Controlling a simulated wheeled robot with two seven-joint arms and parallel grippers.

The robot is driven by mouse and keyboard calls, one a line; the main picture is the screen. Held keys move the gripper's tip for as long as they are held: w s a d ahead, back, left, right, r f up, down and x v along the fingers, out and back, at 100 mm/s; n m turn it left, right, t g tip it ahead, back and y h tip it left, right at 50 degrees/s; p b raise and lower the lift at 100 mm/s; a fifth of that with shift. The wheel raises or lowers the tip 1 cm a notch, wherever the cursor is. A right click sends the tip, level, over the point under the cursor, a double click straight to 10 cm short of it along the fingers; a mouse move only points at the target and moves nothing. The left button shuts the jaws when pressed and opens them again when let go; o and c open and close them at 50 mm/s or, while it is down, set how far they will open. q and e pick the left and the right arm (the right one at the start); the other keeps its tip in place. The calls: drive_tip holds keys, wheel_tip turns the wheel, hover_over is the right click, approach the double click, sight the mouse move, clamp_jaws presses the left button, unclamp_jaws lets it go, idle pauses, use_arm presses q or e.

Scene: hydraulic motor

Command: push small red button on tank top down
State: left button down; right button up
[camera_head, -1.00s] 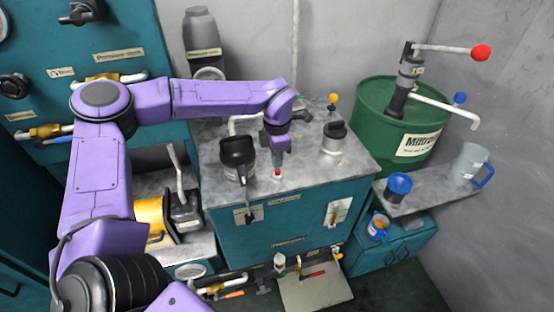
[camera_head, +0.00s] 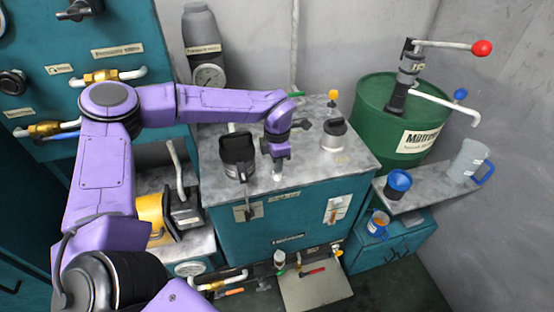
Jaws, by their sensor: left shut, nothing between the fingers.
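The teal tank (camera_head: 289,209) stands in the middle with a grey metal top (camera_head: 318,166). My left arm comes in from the left, and its purple gripper (camera_head: 278,166) points straight down over the front part of the tank top. The gripper is shut and holds nothing. Its tip is at the small button's pale base (camera_head: 278,177) and appears to touch it. The red cap of the button is hidden under the gripper, so I cannot tell how far down it is. My right gripper is not in view.
A black-capped fitting (camera_head: 238,150) stands left of the gripper, and a round capped filler (camera_head: 333,134) stands to its right. A green drum (camera_head: 376,113) with a red-knobbed hand pump (camera_head: 409,70) is at the right.

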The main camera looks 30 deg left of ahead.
use_arm(q)
wheel_tip(320, 180, up, 5)
drive_tip(key=p, duration=0.5)
drive_tip(key=shift+w+r, duration=0.1)
drive_tip(key=shift+r, duration=0.1)
drive_tip(key=shift+a+r+b, duration=0.1)
drive_tip(key=shift+r+b, duration=0.3)
drive_tip(key=shift+b, duration=0.65)
wheel_tip(320, 180, up, 8)
drive_tip(key=b, duration=0.1)
drive_tip(key=shift+f, duration=0.15)
